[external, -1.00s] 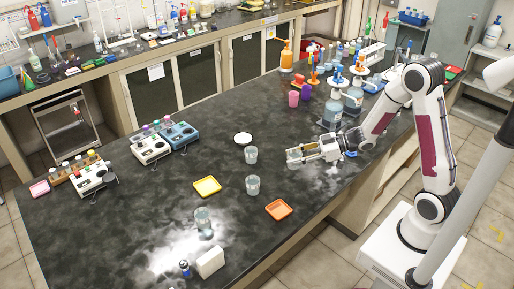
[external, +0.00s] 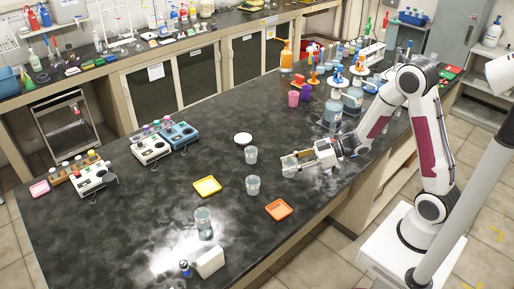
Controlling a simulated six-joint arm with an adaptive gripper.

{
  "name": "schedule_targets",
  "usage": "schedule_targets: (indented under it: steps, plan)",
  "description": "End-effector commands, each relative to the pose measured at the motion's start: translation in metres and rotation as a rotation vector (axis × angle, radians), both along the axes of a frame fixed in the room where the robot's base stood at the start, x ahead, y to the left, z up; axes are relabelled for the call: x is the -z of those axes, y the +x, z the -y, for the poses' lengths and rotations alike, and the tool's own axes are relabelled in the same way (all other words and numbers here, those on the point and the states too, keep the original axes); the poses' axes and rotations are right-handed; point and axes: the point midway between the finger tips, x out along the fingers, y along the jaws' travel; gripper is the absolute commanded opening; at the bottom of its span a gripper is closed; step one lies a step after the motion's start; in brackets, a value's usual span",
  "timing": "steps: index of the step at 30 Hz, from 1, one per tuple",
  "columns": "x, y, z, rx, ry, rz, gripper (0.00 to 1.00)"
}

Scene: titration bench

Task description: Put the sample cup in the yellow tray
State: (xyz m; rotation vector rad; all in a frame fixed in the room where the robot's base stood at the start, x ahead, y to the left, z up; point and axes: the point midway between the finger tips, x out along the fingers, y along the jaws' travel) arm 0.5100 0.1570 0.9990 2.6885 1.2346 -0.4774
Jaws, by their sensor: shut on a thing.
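My gripper (external: 299,159) is over the right middle of the dark bench, shut on a small clear cup (external: 289,164), which I take to be the sample cup. The fingers hide part of it, and I cannot tell whether its base touches the bench. The yellow tray (external: 207,187) lies flat and empty on the bench, well to the left of my gripper.
Clear beakers stand between my gripper and the yellow tray, one behind (external: 251,155) and one in front (external: 253,185). Another beaker (external: 203,221) stands nearer the front. An orange tray (external: 279,210) lies to the right. Large bottles (external: 332,112) stand behind my gripper.

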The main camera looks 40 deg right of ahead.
Motion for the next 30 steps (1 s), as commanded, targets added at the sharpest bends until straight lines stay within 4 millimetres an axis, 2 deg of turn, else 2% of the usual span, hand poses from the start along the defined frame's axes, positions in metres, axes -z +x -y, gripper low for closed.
schedule_targets:
  steps: [5, 10, 21, 30]
  plan:
    - [0.004, 0.004, -0.038, -0.068, 0.000, 0.002, 0.13]
    - [0.006, 0.021, -0.073, -0.100, 0.000, 0.002, 0.13]
    - [0.006, 0.076, -0.152, -0.094, 0.000, 0.004, 0.13]
    - [-0.003, 0.122, -0.210, -0.030, 0.000, 0.004, 0.13]
